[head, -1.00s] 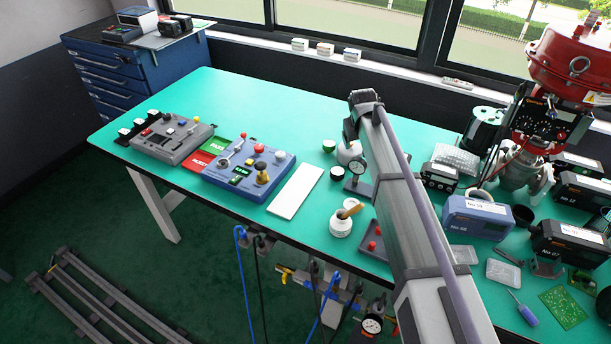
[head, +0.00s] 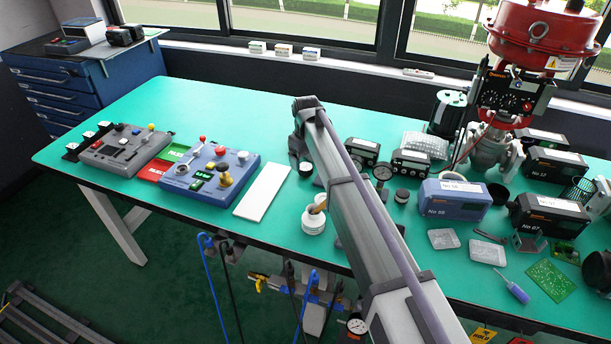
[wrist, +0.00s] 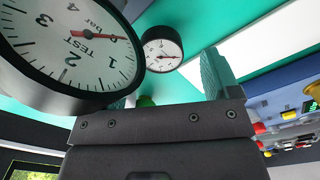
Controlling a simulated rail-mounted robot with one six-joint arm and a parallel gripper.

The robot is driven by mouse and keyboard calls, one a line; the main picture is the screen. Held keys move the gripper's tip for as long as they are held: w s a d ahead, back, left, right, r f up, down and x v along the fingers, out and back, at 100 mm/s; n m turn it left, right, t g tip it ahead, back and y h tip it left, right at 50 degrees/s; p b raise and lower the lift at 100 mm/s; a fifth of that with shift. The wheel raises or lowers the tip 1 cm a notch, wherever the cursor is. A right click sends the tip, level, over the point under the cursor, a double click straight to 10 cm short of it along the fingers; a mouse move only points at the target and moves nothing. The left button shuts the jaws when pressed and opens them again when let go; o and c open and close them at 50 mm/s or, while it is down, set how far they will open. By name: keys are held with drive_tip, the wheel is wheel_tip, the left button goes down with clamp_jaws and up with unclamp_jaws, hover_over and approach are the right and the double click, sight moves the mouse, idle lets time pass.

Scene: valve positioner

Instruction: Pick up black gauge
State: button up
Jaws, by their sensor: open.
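In the wrist view, the black gauge (wrist: 162,48) has a round white dial in a thick black case and lies on the green bench top, beyond my fingers. My gripper (wrist: 172,78) is open and empty, apart from the gauge. Its right finger shows clearly, while the left one is mostly hidden by a large TEST gauge (wrist: 70,50) close to the camera. A bit of something green (wrist: 146,101) shows between the fingers.
The dial gauge on a stand (head: 382,172) is just right of my arm. A white jar (head: 313,222) stands left of it, with a white board (head: 263,192) and blue control box (head: 211,173) further left.

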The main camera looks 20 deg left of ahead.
sight(306, 166)
wheel_tip(306, 166, down, 5)
drive_tip(key=b, duration=0.4)
drive_tip(key=shift+a, duration=0.1)
drive_tip(key=shift+r, duration=0.25)
drive_tip(key=c, duration=1.1)
drive_tip(key=shift+o, duration=0.2)
drive_tip(key=shift+r+p, duration=0.1)
drive_tip(key=shift+p, duration=0.25)
